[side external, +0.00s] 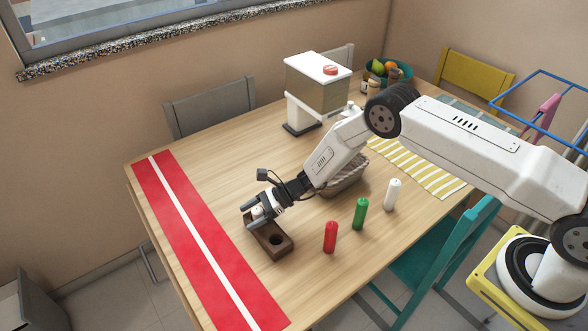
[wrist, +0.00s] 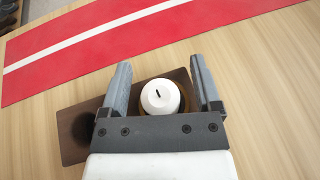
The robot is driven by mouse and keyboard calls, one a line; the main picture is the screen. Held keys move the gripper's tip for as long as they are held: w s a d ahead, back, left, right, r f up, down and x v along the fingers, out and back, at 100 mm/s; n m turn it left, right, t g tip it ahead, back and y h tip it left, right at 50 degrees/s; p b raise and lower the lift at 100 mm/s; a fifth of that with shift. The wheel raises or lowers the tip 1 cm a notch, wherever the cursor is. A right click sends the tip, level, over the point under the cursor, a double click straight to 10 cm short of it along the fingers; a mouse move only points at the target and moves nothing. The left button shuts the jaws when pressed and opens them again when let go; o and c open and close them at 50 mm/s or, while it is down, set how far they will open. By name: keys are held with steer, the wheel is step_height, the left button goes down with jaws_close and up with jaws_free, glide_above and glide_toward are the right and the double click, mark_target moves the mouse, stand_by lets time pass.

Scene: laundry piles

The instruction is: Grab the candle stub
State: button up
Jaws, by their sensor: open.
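The candle stub is a short white cylinder with a dark wick (wrist: 161,96), standing in one hole of a dark brown wooden holder (wrist: 73,149). In the side external view the white stub (side external: 257,212) shows partly behind my fingers, at the far end of the holder (side external: 283,249). My gripper (side external: 256,212) is tilted down over that end of the holder. In the wrist view my gripper (wrist: 160,78) is open, with one finger on each side of the stub and a gap on both sides. The other hole of the holder is empty.
A red candle (side external: 330,236), a green candle (side external: 360,213) and a white candle (side external: 392,194) stand right of the holder. A red runner with a white stripe (side external: 184,215) lies to the left. A basket (side external: 345,178) and a dispenser (side external: 318,84) stand behind.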

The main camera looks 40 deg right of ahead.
jaws_close()
steer(key=shift+r, duration=0.1)
stand_by(0.3)
steer(key=shift+r, duration=1.05)
steer(key=s+d+r, duration=0.2)
steer(key=s+r, duration=0.3)
steer(key=s, duration=0.1)
steer(key=s+d+r, duration=0.2)
steer(key=s+r, duration=0.3)
steer(key=s, duration=0.2)
steer(key=shift+s+d+r, duration=0.15)
steer(key=shift+d+r, duration=0.1)
steer(key=shift+r, duration=0.1)
